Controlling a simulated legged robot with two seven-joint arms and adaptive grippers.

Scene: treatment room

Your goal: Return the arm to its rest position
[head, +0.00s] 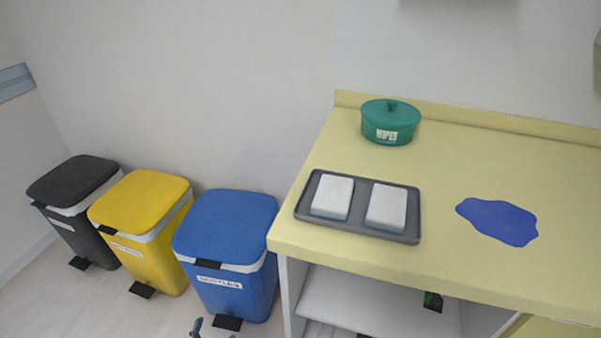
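A small grey tip, apparently of my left gripper (197,327), shows at the bottom edge in front of the blue bin. The rest of that gripper and its arm are below the picture, so its opening cannot be judged. It is left of the counter and apart from the things on top. My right gripper and arm are not in view.
A yellow counter (450,175) holds a grey tray (360,228) with two white blocks (333,197), a green wipes tub (390,122) and a blue puddle-like patch (499,221). Black (72,180), yellow (143,200) and blue (226,225) lidded bins stand left. An open shelf (380,300) is below.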

